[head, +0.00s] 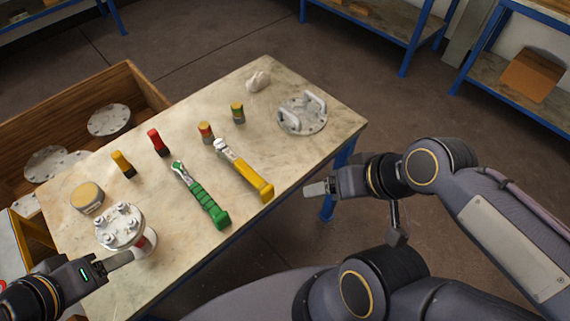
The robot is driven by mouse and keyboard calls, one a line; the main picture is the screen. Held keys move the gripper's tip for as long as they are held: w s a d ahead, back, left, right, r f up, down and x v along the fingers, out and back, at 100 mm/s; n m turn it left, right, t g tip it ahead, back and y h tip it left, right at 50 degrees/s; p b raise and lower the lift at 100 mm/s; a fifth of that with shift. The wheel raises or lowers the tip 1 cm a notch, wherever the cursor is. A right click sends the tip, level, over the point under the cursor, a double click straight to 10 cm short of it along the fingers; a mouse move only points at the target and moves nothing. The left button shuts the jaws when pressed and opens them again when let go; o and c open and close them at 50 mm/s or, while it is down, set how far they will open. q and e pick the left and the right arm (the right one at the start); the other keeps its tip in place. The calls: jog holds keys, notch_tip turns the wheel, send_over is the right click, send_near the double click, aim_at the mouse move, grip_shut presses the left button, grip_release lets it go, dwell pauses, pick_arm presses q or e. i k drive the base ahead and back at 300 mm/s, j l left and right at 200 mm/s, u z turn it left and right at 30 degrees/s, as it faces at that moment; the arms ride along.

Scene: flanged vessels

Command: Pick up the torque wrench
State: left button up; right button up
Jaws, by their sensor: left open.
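Two long-handled tools lie on the table, one with a green handle (204,202) and one with a yellow handle (246,174), both with silver heads toward the back left. Either could be the torque wrench; I cannot tell which. My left gripper (120,260) is open at the lower left, close to a flanged vessel (120,226) with bolts on top. It is well left of both tools. I cannot tell whether it touches the vessel. My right gripper (318,189) is off the table's right edge, right of the yellow tool; its finger gap is not visible.
The stone-topped table (300,160) also bears a flanged lid with handles (302,114), a white lump (258,81), a round tin (87,197) and several small coloured pieces (158,142). A wooden crate (75,105) with metal discs stands at the left. Blue-framed shelves stand behind.

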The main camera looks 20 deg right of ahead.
aim_at(266, 190)
jog(key=z, duration=0.3)
jog(key=i+l+u, duration=0.2)
jog(key=l+u, duration=0.15)
jog(key=i+l+u, duration=0.15)
jog(key=l+u, duration=0.15)
jog(key=i+l+u, duration=0.1)
jog(key=l+u, duration=0.25)
jog(key=l, duration=0.1)
